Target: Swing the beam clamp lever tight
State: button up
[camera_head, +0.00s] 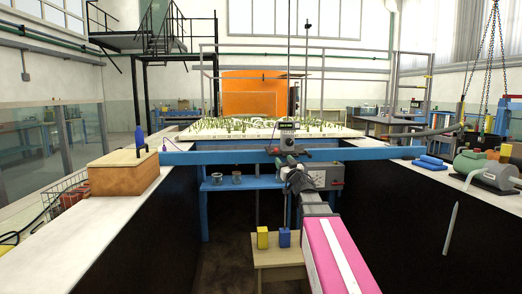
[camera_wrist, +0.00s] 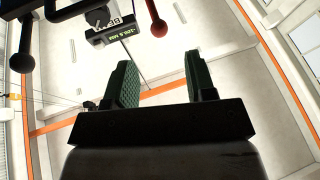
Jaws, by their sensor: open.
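The blue beam (camera_head: 215,157) lies across the channel between its two side walls. A dark gauge with a lit display (camera_head: 287,126) stands at the beam's middle and also shows in the wrist view (camera_wrist: 112,30). Near it is a small red knob (camera_head: 274,151); in the wrist view a red ball knob (camera_wrist: 160,29) sits on a short arm. A black ball-ended lever (camera_wrist: 21,62) hangs at the upper left there. I cannot tell which one is the clamp lever. My gripper (camera_wrist: 162,75) is open and empty, below the red knob in the wrist view. In the head view my gripper (camera_head: 286,164) is close to the beam.
A wooden box (camera_head: 123,175) stands on the left wall top. Blue rolls (camera_head: 430,163) and a grey-green pump (camera_head: 490,173) lie on the right wall top. A yellow block (camera_head: 262,238) and a blue block (camera_head: 284,237) stand on a low stool (camera_head: 277,258) between the walls.

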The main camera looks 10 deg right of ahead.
aim_at(277, 151)
jog(key=x, duration=1)
jog(key=shift+w+r, duration=0.15)
jog(key=shift+w, duration=0.15)
grip_shut()
